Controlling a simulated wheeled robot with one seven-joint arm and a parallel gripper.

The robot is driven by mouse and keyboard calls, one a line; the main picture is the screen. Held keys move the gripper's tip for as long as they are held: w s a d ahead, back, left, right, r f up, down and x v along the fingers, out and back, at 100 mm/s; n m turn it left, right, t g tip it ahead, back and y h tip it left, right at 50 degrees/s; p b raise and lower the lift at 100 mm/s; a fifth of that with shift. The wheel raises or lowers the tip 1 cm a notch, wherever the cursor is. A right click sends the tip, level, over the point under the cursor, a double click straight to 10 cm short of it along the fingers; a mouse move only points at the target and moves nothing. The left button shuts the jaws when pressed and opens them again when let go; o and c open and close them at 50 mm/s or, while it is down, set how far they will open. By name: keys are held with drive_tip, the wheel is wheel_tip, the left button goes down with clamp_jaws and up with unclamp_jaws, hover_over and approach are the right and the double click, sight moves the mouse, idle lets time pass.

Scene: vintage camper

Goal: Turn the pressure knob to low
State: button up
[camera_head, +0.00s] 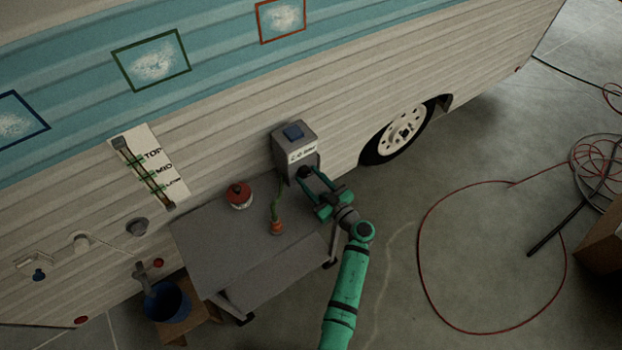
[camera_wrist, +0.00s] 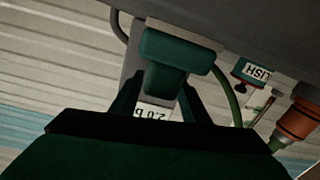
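A grey pump unit (camera_head: 293,145) with a blue patch on top and a partly legible white pressure label stands against the camper at the back of the grey table.
A red-topped can (camera_head: 239,195) and an orange-based nozzle with a green hose (camera_head: 277,226) stand left of my gripper on the table (camera_head: 207,240). A blue bucket (camera_head: 168,302) is lower left. A marked level gauge (camera_head: 152,168) is on the camper wall. Red hose loops lie right.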

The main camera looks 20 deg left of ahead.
drive_tip(key=c, duration=0.7)
drive_tip(key=shift+d, duration=0.1)
drive_tip(key=shift+n, duration=0.3)
drive_tip(key=n, duration=0.3)
drive_tip(key=shift+s+a+n, duration=0.1)
drive_tip(key=shift+a+n, duration=0.05)
drive_tip(key=shift+n, duration=0.75)
drive_tip(key=shift+a+n, duration=0.1)
drive_tip(key=shift+n, duration=0.8)
drive_tip(key=o, duration=1.1)
